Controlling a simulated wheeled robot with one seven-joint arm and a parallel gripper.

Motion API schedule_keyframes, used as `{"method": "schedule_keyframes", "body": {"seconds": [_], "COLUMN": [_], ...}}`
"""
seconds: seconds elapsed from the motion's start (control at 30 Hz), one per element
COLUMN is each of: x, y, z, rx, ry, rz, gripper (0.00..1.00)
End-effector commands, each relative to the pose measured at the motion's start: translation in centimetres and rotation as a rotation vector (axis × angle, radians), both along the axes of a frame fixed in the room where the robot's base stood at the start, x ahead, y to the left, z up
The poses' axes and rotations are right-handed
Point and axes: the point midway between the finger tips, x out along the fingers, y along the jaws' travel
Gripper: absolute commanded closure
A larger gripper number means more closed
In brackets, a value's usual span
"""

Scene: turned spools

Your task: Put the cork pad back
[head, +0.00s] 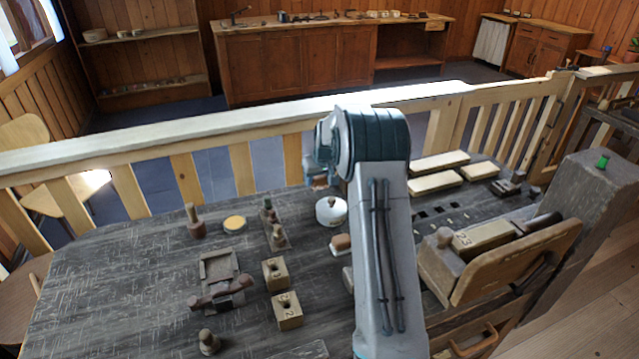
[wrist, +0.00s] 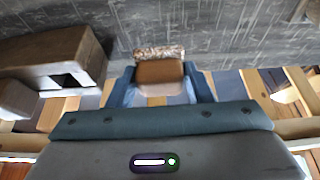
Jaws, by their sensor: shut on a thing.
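My gripper (wrist: 160,72) shows in the wrist view with its two blue fingers closed on the sides of a brown piece with a pale speckled, cork-like edge, which I take for the cork pad (wrist: 159,52). The speckled edge faces away from the palm, toward the grey table. In the head view my gripper (head: 318,181) is mostly hidden by my arm, near the table's far edge by the railing. It appears to be above the table, just behind a white round pot (head: 331,211). The place the pad belongs to cannot be made out.
The grey table (head: 120,290) also bears a yellow-topped disc (head: 234,223), numbered wooden blocks (head: 287,311), a shallow tray (head: 218,266) and pale bars (head: 434,183). A wooden railing (head: 240,125) runs behind it. A large wooden fixture (head: 520,262) stands right. The table's left part is clear.

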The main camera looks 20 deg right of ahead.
Motion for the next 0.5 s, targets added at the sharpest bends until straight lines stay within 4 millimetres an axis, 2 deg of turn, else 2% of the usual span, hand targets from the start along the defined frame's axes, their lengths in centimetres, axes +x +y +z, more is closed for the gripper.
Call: {"method": "schedule_keyframes", "body": {"seconds": [0.03, 0.13, 0.47, 0.5], "x": [-0.1, -0.1, 0.0, 0.0], "y": [0.0, 0.0, 0.0, 0.0], "z": [-0.9, -2.1, -2.5, -2.6], "rx": [0.002, 0.001, 0.001, 0.001], "ry": [0.006, 0.004, 0.001, 0.001], "rz": [0.0, 0.0, 0.001, 0.001], "gripper": [0.75, 0.75, 0.75, 0.51]}}
